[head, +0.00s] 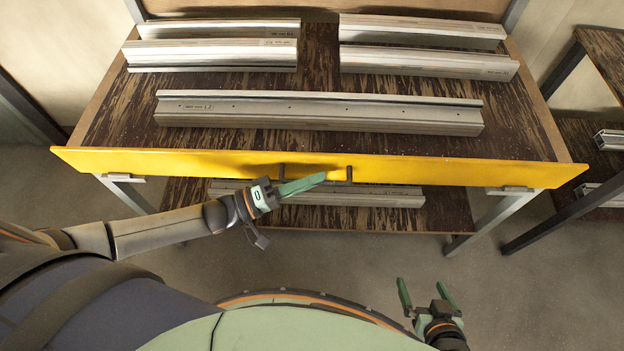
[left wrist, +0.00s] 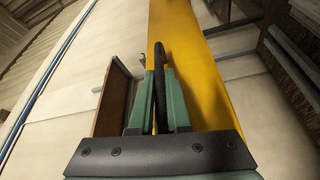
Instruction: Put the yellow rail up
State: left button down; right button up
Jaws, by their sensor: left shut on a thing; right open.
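The yellow rail (head: 440,170) is a long board running across the whole front edge of the bench in the head view; it also fills a broad strip of the left wrist view (left wrist: 190,60). A dark handle (left wrist: 160,65) stands out from its face; its two ends show in the head view (head: 349,174). My left gripper (head: 318,181) is at this handle, shut on it, with the bar between its green fingers in the left wrist view. My right gripper (head: 428,289) is open and empty, low in front of the bench and apart from the rail.
Several metal profiles lie on the bench top, the nearest a long one (head: 320,112) behind the rail. More profiles lie on the lower shelf (head: 450,212). Another rack (head: 600,170) stands at the right. The floor between me and the bench is clear.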

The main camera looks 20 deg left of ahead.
pick_arm(q)
jog(key=shift+w+r+n, duration=0.15)
jog(key=shift+r+n, duration=0.05)
jog(key=shift+n, duration=0.2)
jog(key=c, duration=0.9)
grip_release()
jog(key=shift+a+f, duration=0.1)
jog(key=v, duration=0.8)
jog(key=b+v, duration=0.1)
jog(key=v, duration=0.3)
jog(key=shift+a+r, duration=0.15)
jog(key=shift+r, duration=0.1)
